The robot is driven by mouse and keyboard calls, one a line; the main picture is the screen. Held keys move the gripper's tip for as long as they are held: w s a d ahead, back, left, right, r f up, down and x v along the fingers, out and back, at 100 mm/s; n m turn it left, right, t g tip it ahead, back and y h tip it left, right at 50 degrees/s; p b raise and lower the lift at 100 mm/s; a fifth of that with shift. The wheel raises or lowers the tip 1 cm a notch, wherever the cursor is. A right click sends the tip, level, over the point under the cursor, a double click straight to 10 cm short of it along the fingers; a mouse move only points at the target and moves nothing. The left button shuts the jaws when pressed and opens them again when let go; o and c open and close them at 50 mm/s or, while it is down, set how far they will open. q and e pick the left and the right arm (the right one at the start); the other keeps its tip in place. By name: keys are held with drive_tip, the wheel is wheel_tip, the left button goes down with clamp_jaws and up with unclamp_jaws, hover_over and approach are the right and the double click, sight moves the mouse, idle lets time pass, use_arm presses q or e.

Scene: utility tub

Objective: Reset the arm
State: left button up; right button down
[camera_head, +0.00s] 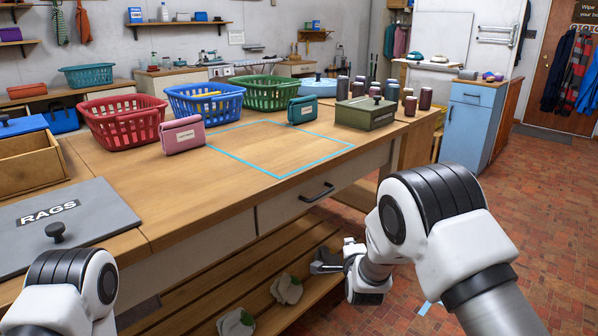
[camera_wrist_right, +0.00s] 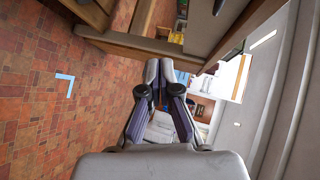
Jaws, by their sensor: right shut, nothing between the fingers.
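My right arm (camera_head: 430,225) comes in from the lower right in the head view. Its gripper (camera_head: 318,262) is low in front of the workbench (camera_head: 225,225), below the drawer front and beside the slatted lower shelf. In the right wrist view the right gripper (camera_wrist_right: 166,68) has its fingertips together and holds nothing. Part of my left arm (camera_head: 65,290) shows at the lower left of the head view, by the bench's front edge. The left gripper is out of the picture.
A blue taped outline (camera_head: 280,177) on the bench is bare inside. Around it are a pink pouch (camera_head: 182,135), a teal pouch (camera_head: 302,110), a green box (camera_head: 366,113) and red (camera_head: 122,122), blue (camera_head: 205,104) and green (camera_head: 270,93) baskets. Brick-tiled floor (camera_head: 545,200) is open at right.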

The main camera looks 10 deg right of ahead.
drive_tip(key=s+d+f+g, duration=0.35)
drive_tip(key=s+f, duration=0.55)
drive_tip(key=f, duration=0.4)
drive_tip(key=s+d+f+n+g, duration=0.1)
drive_tip(key=s+f+n+g, duration=0.1)
drive_tip(key=s+f, duration=0.5)
drive_tip(key=s+d+f+n+g, duration=0.1)
drive_tip(key=s+f+n+g, duration=0.15)
drive_tip(key=s, duration=0.75)
drive_tip(key=s+d+f+n+g, duration=0.1)
drive_tip(key=s+f+n+g, duration=0.2)
drive_tip(key=s, duration=0.6)
drive_tip(key=s+a+n+g+y, duration=0.15)
drive_tip(key=s+n+g, duration=0.25)
drive_tip(key=s+n, duration=0.75)
wheel_tip(320, 180, up, 20)
drive_tip(key=s+m+p, duration=0.1)
drive_tip(key=s+p, duration=0.1)
drive_tip(key=p, duration=1.8)
drive_tip(key=shift+s+m, duration=0.15)
drive_tip(key=shift+m, duration=0.25)
drive_tip(key=shift+d, duration=0.1)
